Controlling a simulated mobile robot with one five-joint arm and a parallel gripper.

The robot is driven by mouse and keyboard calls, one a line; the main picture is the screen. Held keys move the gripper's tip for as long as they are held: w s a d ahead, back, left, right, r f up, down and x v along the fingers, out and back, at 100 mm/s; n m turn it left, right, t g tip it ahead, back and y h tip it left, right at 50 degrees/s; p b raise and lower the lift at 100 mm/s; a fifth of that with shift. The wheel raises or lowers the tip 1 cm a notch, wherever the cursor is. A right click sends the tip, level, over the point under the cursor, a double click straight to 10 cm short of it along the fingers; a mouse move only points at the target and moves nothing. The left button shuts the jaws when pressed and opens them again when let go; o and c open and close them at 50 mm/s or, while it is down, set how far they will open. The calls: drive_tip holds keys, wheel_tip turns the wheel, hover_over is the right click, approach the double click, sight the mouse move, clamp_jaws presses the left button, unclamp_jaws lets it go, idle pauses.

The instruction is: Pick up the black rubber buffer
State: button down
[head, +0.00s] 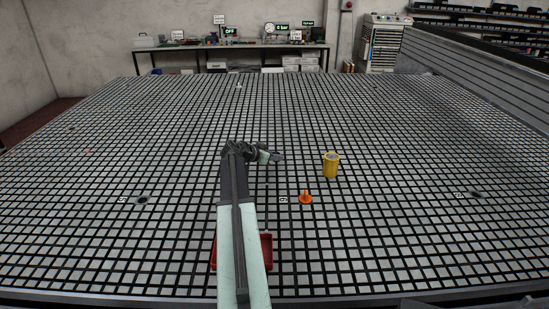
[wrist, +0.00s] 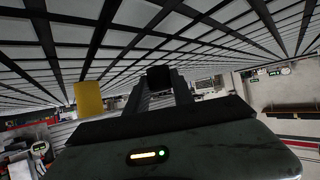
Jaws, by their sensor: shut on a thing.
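The black rubber buffer (wrist: 158,76) shows in the wrist view as a small dark block between my two fingertips. My gripper (head: 278,156) is shut on it; in the wrist view my gripper (wrist: 160,84) has one finger on each side of the block. In the head view my gripper is near the middle of the grid table (head: 400,230), pointing right. The buffer is too small and dark to make out in the head view.
A yellow cylinder (head: 331,165) stands right of my gripper; it also shows in the wrist view (wrist: 88,99). An orange cone-shaped piece (head: 305,197) stands nearer. A red tray (head: 266,252) lies partly hidden under my arm. The grid is mostly clear elsewhere.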

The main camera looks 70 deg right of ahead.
drive_tip(key=s+a, duration=0.1)
drive_tip(key=a, duration=0.4)
drive_tip(key=s+a+r+p, duration=0.1)
drive_tip(key=a, duration=0.4)
drive_tip(key=s+a+r, duration=0.1)
drive_tip(key=a, duration=0.4)
drive_tip(key=shift+a+r, duration=0.2)
drive_tip(key=shift+a, duration=0.2)
drive_tip(key=shift+s, duration=0.1)
